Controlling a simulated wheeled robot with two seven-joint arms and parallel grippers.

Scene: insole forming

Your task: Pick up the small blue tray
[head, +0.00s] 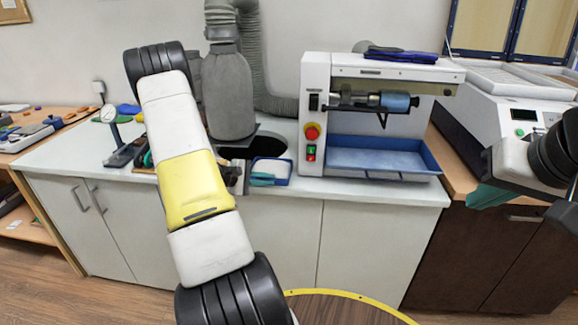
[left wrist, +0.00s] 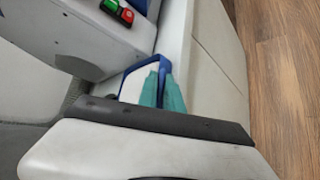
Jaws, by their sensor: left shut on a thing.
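The small blue tray (head: 283,181) stands on the white counter, left of the white machine, and has a pale inside. My left gripper (head: 262,177) reaches it from the left with its teal fingers at the tray's left side. In the left wrist view, the teal fingers (left wrist: 161,88) are closed together on the blue rim of the tray (left wrist: 143,64). Most of the tray there is hidden behind the gripper body. My right gripper (head: 487,197) shows teal fingers at the right, in front of the brown cabinet, away from the tray. Its finger gap cannot be made out.
The white machine (head: 314,75) with a larger blue tray (head: 375,160) stands just right of the small tray. A grey duct (head: 228,90) and a dark opening are behind it. A gauge stand (head: 118,150) is at the left. The counter's front edge is close.

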